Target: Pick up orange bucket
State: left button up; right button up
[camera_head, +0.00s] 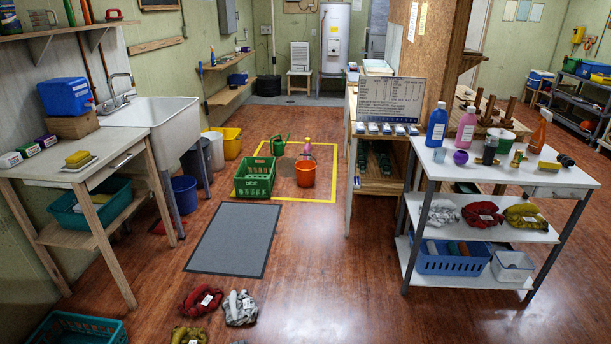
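The orange bucket (306,173) stands upright on the wooden floor, inside a yellow taped outline and some distance ahead. A green crate (254,178) is just left of it, and a pink bottle (307,147) shows just behind it. A green watering can (279,145) stands behind and to the left. Neither of my grippers shows in the head view.
A grey mat (230,239) lies before the taped area. Cloth bundles (201,300) lie on the near floor. A sink bench (150,115) is on the left, a white table (505,172) on the right. The floor between is mostly clear.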

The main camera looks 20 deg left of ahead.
aim_at(306, 168)
jog(key=u, duration=1.45)
jog(key=i+l+z, duration=0.85)
jog(key=z, duration=0.15)
jog(key=i+z, duration=0.5)
jog(key=i, duration=0.15)
jog(key=i+u, duration=0.3)
jog(key=i, duration=0.25)
jog(key=i+u, duration=0.3)
jog(key=i, duration=0.25)
jog(key=i+l+u, duration=0.3)
jog(key=i, duration=0.25)
